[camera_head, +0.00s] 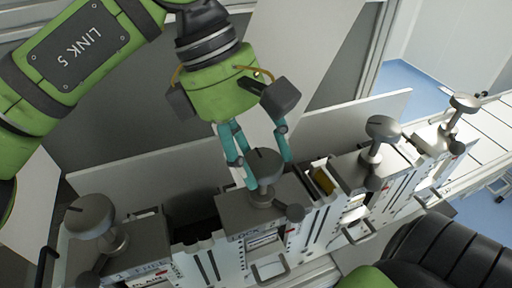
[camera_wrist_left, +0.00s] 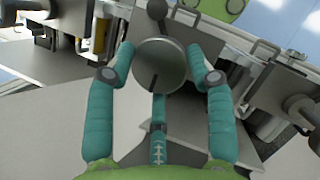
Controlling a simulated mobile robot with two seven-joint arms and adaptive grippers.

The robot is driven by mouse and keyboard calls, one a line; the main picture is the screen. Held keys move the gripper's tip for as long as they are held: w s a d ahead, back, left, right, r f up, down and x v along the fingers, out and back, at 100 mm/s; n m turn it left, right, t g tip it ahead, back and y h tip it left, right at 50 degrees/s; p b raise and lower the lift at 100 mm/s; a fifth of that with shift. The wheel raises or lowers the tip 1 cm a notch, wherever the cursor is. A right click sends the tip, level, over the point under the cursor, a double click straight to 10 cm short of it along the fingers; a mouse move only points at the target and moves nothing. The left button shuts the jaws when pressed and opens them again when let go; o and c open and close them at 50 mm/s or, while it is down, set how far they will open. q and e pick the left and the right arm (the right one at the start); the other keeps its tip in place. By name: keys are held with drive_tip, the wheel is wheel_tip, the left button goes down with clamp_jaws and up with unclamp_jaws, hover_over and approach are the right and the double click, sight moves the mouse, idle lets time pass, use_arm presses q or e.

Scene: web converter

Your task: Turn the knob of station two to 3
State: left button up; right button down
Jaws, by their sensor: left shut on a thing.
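A row of stations with grey round knobs runs across the head view. My left gripper (camera_head: 267,172) reaches down from above and is shut on the second knob from the left (camera_head: 264,163). In the left wrist view this knob (camera_wrist_left: 160,66) sits between the teal fingers (camera_wrist_left: 162,78), with a dark pointer line on its top face. A small ball-ended lever (camera_head: 290,212) is beside the knob's base. My right gripper is not in view.
Other knobs stand at the far left (camera_head: 90,214), to the right (camera_head: 382,129) and at the far right (camera_head: 464,102). A grey upright panel (camera_head: 135,160) is behind the stations. My own dark and green arm part fills the bottom right.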

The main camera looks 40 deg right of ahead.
use_arm(q)
drive_tip(key=o, duration=1.2)
drive_tip(key=shift+s+d, duration=0.1)
drive_tip(key=v, duration=1.2)
drive_tip(key=shift+s+r, duration=0.1)
drive_tip(key=shift+s, duration=0.05)
